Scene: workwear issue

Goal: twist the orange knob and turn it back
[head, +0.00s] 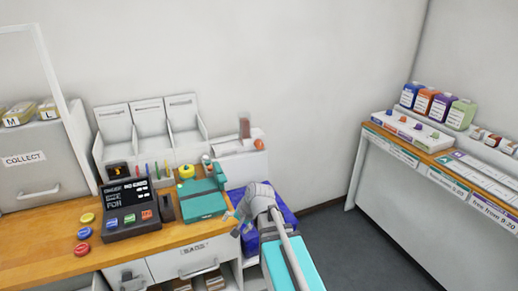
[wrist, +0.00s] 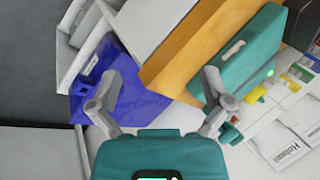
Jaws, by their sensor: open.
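A small orange-red knob (head: 403,119) stands in a row of coloured knobs on the white panel of the right-hand counter, in front of an orange container. It is small in the head view, and I cannot make out its turn position. A separate orange round thing (head: 258,144) sits on a white box at the end of the left counter. My gripper (head: 236,222) is open and empty, beside the left counter's right end and well away from the right-hand knobs. In the wrist view its open fingers (wrist: 162,76) show nothing held between them; the knob row is not recognisable there.
A teal machine (head: 204,200) and a dark till (head: 131,208) stand on the left wooden counter. A blue bin (head: 284,217) is beside its end, partly behind my arm. Coloured containers (head: 441,105) stand at the back of the right counter. Grey floor (head: 345,245) between the counters is clear.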

